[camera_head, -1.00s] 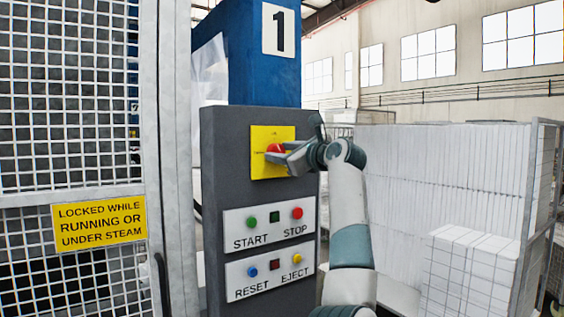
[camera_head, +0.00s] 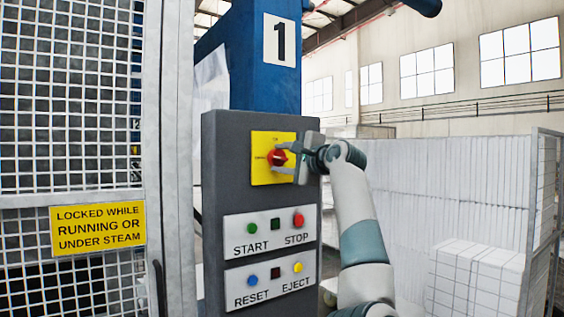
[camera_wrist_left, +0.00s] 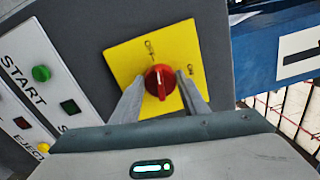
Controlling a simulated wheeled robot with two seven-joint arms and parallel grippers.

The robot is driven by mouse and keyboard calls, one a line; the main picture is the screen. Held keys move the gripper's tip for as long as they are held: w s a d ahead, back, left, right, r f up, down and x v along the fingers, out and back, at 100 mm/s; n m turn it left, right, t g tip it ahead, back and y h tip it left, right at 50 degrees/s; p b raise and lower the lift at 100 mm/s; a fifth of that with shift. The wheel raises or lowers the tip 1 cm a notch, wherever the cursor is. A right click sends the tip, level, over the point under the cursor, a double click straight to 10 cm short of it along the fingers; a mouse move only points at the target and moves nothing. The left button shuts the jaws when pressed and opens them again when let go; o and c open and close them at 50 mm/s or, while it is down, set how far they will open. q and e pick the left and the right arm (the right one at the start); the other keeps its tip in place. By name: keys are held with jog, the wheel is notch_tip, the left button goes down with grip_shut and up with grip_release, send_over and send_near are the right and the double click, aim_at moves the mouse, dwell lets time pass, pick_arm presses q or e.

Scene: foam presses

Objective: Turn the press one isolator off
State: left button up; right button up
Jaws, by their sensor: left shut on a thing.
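The press one isolator is a red rotary knob (camera_head: 277,157) on a yellow plate (camera_head: 262,176), high on the dark grey control panel under a "1" sign. My left gripper (camera_head: 283,157) comes in from the right, with its fingers above and below the knob. In the left wrist view, the gripper (camera_wrist_left: 160,82) is shut with one finger on each side of the red knob (camera_wrist_left: 158,83). My right gripper is out of view.
Below the isolator are the START (camera_head: 252,229) and STOP (camera_head: 298,220) buttons, then RESET (camera_head: 252,280) and EJECT (camera_head: 298,267). A mesh guard with a yellow warning sign (camera_head: 97,224) stands left. White foam blocks (camera_head: 475,270) are stacked right.

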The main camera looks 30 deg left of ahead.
pick_arm(q)
jog(key=shift+f+n, duration=0.1)
jog(key=shift+n, duration=1)
jog(key=o, duration=1.1)
jog(key=shift+c, duration=0.2)
jog(key=shift+s+d, duration=0.1)
